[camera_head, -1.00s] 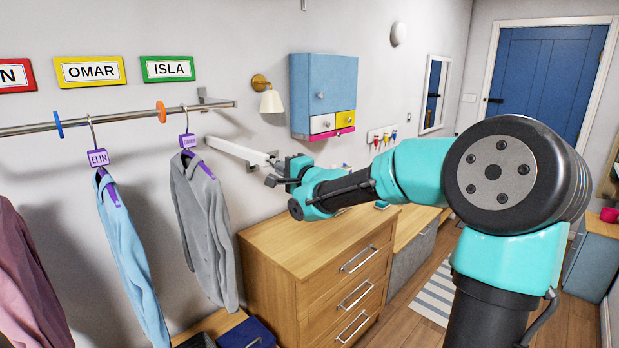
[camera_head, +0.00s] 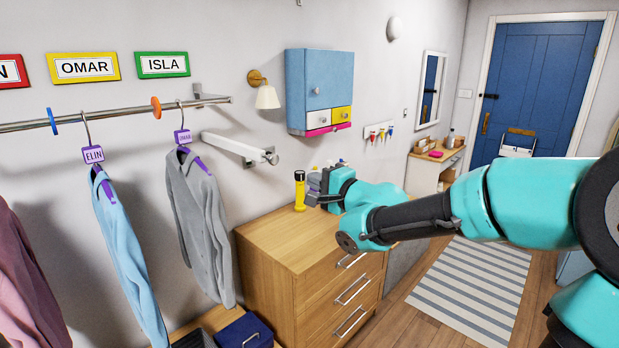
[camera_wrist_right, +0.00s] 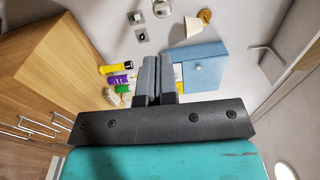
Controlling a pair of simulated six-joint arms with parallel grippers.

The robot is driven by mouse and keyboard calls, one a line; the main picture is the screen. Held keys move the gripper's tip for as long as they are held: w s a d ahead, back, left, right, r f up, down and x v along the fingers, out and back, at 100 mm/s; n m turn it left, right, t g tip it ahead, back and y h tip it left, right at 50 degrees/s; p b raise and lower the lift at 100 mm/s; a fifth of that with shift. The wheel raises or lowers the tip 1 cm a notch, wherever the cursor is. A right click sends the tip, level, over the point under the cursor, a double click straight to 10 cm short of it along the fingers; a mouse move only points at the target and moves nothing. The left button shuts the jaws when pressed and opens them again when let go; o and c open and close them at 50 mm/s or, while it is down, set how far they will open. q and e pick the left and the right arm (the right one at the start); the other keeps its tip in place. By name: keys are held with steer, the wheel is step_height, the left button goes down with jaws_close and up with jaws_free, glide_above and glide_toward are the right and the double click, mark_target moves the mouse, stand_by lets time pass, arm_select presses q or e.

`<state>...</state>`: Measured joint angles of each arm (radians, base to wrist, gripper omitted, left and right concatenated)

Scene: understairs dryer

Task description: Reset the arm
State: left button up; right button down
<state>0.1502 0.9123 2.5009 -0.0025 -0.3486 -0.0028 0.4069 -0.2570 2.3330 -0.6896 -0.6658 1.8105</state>
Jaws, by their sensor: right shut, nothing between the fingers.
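My right arm comes in from the right in the head view. Its gripper (camera_head: 318,190) is in the air above the wooden dresser (camera_head: 290,238), close to a yellow flashlight (camera_head: 300,192) with a black end. In the right wrist view the two grey fingers (camera_wrist_right: 152,78) are together with nothing between them. The flashlight also shows there (camera_wrist_right: 116,69), left of the fingers. My left gripper is not in view.
A rail (camera_head: 110,113) holds a blue shirt (camera_head: 130,262) and a grey shirt (camera_head: 200,225) on hangers. A white wall arm (camera_head: 232,147) sticks out beside it. A blue cabinet (camera_head: 322,80) hangs above the dresser. Striped rug (camera_head: 470,285) floor is clear.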

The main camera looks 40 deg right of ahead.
stand_by(0.4)
steer(key=w+a+f+n+g+y, duration=0.1)
steer(key=w+a+f+n+g, duration=0.2)
steer(key=f, duration=0.9)
steer(key=w+a+f+n+g+y, duration=0.15)
steer(key=a+f, duration=0.35)
steer(key=f, duration=0.7)
steer(key=w+a+f+n+g, duration=0.3)
steer(key=f+g, duration=0.1)
steer(key=f, duration=0.7)
steer(key=s+a+f+n+g, duration=0.3)
steer(key=s+a+f, duration=0.2)
steer(key=f, duration=0.3)
steer(key=s+a+f+n+g+y, duration=0.1)
steer(key=s+a+f+n+g, duration=0.2)
steer(key=s+a+f, duration=0.2)
steer(key=s+a+f+n+g, duration=0.3)
steer(key=s+a+f, duration=0.2)
steer(key=f, duration=0.7)
steer(key=shift+s+a+y, duration=0.25)
steer(key=shift+s+y, duration=0.1)
steer(key=shift+s, duration=0.1)
